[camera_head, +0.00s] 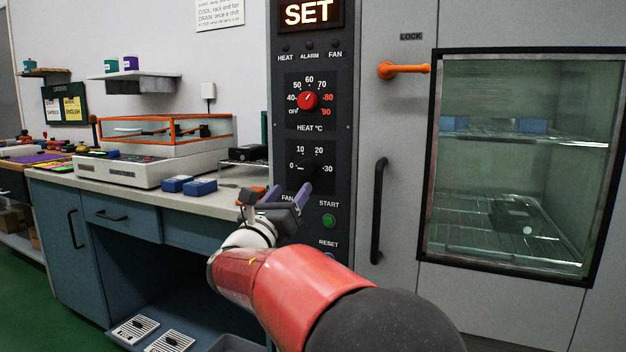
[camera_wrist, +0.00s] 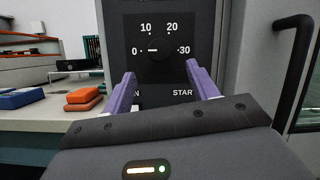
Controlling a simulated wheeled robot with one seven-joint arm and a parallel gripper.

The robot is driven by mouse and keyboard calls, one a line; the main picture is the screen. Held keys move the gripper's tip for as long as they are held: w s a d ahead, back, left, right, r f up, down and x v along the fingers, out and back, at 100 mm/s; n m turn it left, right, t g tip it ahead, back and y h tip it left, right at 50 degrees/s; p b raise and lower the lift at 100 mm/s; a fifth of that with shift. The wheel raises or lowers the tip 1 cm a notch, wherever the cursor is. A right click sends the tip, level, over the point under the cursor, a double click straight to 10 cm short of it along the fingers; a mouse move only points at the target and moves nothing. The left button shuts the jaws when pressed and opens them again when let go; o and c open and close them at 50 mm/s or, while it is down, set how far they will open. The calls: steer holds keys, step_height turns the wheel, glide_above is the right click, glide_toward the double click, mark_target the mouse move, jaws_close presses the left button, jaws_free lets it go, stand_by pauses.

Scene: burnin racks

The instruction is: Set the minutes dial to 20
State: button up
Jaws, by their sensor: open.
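The minutes dial (camera_head: 302,167) is a small black knob on the dark control panel, with marks 0, 10, 20 and 30 around it. It also shows in the wrist view (camera_wrist: 161,47), where its white pointer line points left, toward 0. My gripper (camera_head: 290,191) is open and empty, with its two purple fingers apart just below the dial. In the wrist view the fingers (camera_wrist: 160,72) stand left and right of the dial's lower side, and the knob is not between them. Part of the lettering under the dial is hidden.
Above is the red heat knob (camera_head: 308,100). The green start button (camera_head: 329,221) is below right. A dark vertical door handle (camera_head: 378,210) stands right of the panel, and an orange lock lever (camera_head: 403,70) above it. Blue boxes (camera_head: 200,188) lie on the bench at left.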

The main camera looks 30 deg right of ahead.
mark_target(305, 170)
steer(key=p+x, duration=0.1)
steer(key=x, duration=0.6)
steer(key=shift+w+d+r, duration=0.2)
steer(key=shift+w+r, duration=0.05)
steer(key=shift+c, duration=0.2)
steer(key=c, duration=1)
steer(key=shift+o, duration=0.2)
